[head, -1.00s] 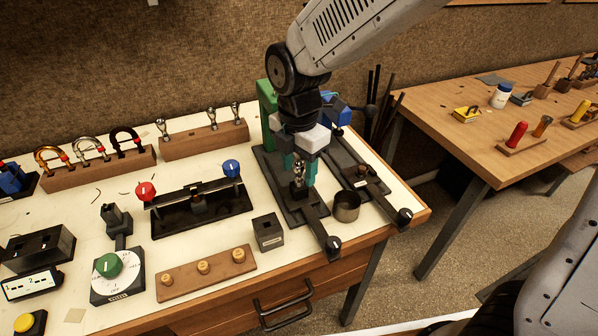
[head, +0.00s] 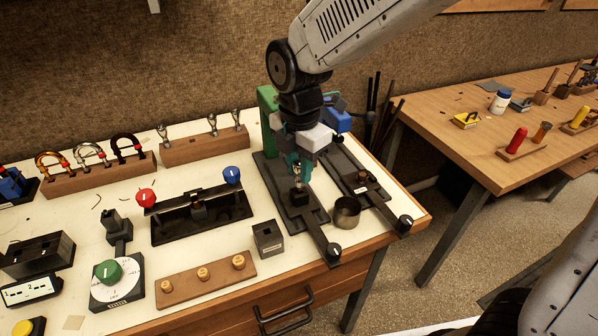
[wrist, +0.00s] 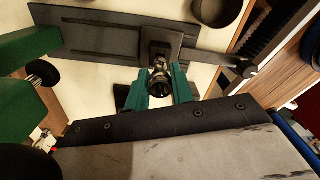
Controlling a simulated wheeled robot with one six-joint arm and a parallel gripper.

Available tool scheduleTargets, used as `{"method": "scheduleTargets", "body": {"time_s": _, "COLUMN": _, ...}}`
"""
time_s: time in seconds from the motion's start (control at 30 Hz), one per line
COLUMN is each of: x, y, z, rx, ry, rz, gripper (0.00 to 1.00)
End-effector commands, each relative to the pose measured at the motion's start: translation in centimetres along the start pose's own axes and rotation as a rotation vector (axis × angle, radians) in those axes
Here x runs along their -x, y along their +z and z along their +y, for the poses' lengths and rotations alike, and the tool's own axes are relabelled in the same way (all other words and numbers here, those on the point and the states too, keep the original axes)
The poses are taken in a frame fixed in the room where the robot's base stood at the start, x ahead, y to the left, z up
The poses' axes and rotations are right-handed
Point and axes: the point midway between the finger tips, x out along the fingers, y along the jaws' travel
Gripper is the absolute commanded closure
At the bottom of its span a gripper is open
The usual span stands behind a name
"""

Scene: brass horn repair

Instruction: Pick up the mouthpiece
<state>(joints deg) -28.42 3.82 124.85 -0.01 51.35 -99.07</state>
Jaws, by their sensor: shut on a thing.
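The mouthpiece is a small silvery, metallic piece standing upright at the dark block on the green-posted black fixture (head: 296,212). Its lower part (head: 298,181) shows just under my fingers in the head view. My gripper (head: 301,168) comes from above with teal fingers. In the wrist view the mouthpiece (wrist: 160,77) sits between the two teal fingertips (wrist: 162,88), which are shut on it. It is still at the block; I cannot tell whether it has lifted at all. The fingers hide its upper part in the head view.
A wooden rack (head: 205,147) with three silvery mouthpieces stands at the back. A second black fixture (head: 362,180) and a round metal cup (head: 347,212) are close on the right. A small dark box (head: 268,238) is at the front left. The bench's front edge is near.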

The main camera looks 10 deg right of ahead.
Motion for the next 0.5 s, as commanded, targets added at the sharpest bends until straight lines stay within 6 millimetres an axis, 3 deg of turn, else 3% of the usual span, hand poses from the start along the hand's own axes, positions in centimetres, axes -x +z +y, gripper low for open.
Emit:
{"method": "scheduleTargets", "body": {"time_s": 0.1, "x": 1.9, "y": 0.0, "z": 0.1, "rx": 0.0, "ry": 0.005, "rz": -0.001, "gripper": 1.0}}
{"method": "scheduleTargets", "body": {"time_s": 0.17, "x": 1.9, "y": -0.7, "z": -0.8, "rx": 0.002, "ry": 0.002, "rz": 0.0, "gripper": 1.0}}
{"method": "scheduleTargets", "body": {"time_s": 0.5, "x": 2.7, "y": -5.9, "z": -8.0, "rx": 0.006, "ry": 0.003, "rz": 0.0, "gripper": 1.0}}
